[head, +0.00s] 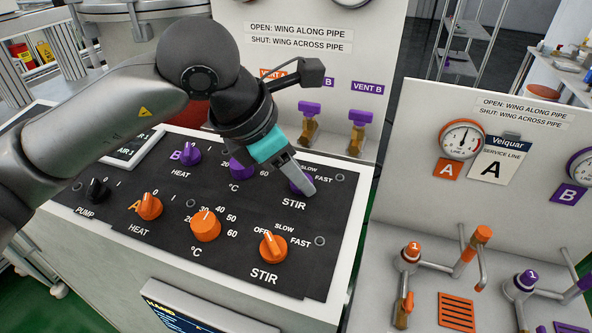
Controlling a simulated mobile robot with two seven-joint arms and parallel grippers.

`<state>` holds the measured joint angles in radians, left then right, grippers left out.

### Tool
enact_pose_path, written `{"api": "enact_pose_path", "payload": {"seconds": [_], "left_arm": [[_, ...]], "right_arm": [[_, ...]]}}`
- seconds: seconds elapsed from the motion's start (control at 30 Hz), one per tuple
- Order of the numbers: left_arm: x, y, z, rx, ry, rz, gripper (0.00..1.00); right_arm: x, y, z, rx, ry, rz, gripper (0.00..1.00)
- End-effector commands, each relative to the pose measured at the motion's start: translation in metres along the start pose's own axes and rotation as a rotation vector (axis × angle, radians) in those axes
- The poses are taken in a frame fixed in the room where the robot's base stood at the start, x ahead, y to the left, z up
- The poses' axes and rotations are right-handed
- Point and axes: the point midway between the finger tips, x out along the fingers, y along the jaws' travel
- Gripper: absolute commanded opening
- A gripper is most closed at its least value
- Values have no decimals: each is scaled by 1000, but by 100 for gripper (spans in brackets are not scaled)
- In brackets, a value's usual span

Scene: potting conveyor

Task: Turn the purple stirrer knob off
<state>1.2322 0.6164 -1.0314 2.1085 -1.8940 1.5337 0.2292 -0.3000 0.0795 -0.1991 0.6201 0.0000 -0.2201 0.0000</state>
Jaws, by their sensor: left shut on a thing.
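The purple stirrer knob (306,190) is at the right end of the upper row on the black control panel, above the word STIR. My left gripper (303,181) reaches down from the upper left, and its fingers are shut on this knob. The SLOW and FAST marks show beside it. The fingers cover most of the knob and its OFF mark, so I cannot tell which mark its pointer faces. My right gripper is not in view.
The orange stirrer knob (273,247) sits below, with the orange temperature knob (205,226) to its left. The purple heat knob (190,153) is further left. Purple vent valves (359,119) stand behind. A service panel with a gauge (461,140) is at the right.

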Motion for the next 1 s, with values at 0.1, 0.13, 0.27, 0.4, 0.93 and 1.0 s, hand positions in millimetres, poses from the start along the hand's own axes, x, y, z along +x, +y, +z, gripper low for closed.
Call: {"api": "enact_pose_path", "payload": {"seconds": [0.1,0.13,0.27,0.4,0.93,1.0], "left_arm": [[-1,0,0,0,0,1,48],[-1,0,0,0,0,1,52],[0,0,0,1,0,1,66],[0,0,0,1,0,0,74],[-55,1,1,3,-4,6,74],[-72,2,1,2,-5,7,74]], "right_arm": [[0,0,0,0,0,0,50],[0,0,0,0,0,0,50],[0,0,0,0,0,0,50],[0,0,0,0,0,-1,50],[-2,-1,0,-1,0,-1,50],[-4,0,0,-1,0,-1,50]]}}
